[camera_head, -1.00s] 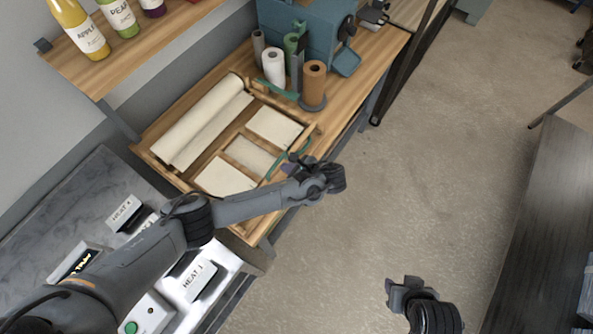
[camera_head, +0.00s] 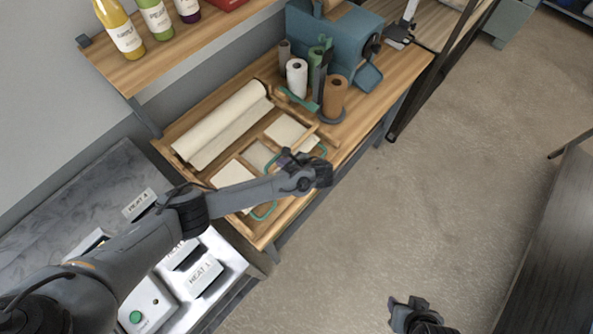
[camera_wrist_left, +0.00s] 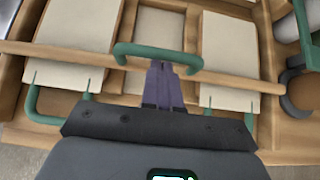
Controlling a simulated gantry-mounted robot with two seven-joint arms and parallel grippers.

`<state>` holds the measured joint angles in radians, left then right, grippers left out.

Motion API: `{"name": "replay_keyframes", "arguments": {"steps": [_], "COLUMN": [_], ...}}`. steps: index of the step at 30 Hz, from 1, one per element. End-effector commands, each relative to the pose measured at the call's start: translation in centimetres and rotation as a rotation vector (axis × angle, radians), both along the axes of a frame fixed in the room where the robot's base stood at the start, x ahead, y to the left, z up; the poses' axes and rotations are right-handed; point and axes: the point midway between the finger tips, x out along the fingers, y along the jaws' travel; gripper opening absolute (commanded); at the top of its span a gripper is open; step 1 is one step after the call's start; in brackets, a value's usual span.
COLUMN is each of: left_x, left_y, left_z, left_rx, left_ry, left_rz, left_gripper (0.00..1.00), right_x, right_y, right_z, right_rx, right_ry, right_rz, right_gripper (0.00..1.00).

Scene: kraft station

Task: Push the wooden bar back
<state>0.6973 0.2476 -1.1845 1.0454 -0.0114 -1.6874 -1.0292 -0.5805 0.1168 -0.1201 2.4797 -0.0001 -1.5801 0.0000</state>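The wooden bar (camera_wrist_left: 70,57) runs across the left wrist view, over the cream sheets in the wooden tray (camera_head: 172,156). A green arched handle (camera_wrist_left: 190,58) sits at the bar's middle. My left gripper (camera_wrist_left: 161,68) has its purple fingers together, their tips overlapping the bar just below the handle's arch; I cannot tell whether they touch. In the head view my left gripper (camera_head: 285,156) is over the tray's front part, and my arm hides much of the bar. My right gripper (camera_head: 408,304) is over the floor, away from the bench; its finger opening is unclear.
A cream paper roll (camera_head: 222,118) lies in the tray's back. Upright rolls (camera_head: 297,78) and a blue machine (camera_head: 325,40) stand beyond it. The heating station (camera_head: 205,275) is near my left arm. A shelf with bottles (camera_head: 125,40) overhangs the back. The floor in front is clear.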

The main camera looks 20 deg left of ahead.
Motion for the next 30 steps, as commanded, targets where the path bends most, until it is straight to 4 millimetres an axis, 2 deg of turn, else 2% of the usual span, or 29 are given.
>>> {"name": "replay_keyframes", "arguments": {"steps": [1,6,15,21,30], "left_x": [0.5,2.2,4.8,5.7,6.1], "left_y": [2.0,7.3,15.0,17.8,19.1], "left_z": [0.3,0.0,-0.3,-0.2,-0.1], "left_rx": [0.005,0.004,0.003,0.001,0.001], "left_ry": [0.001,0.000,-0.001,0.000,0.001], "left_rz": [0.006,0.006,0.004,0.001,0.002], "left_gripper": [0.00,0.00,0.00,0.00,0.00], "right_x": [0.0,0.0,0.0,0.0,0.0], "right_y": [0.0,-0.2,-0.2,-0.1,0.0], "right_z": [0.5,0.5,-0.9,-1.6,-1.8], "right_rx": [-0.002,-0.008,-0.008,-0.005,0.001], "right_ry": [0.000,-0.001,-0.001,-0.001,-0.001], "right_rz": [0.002,0.005,0.005,0.004,-0.001], "right_gripper": [0.43,0.43,0.43,0.43,0.43]}}
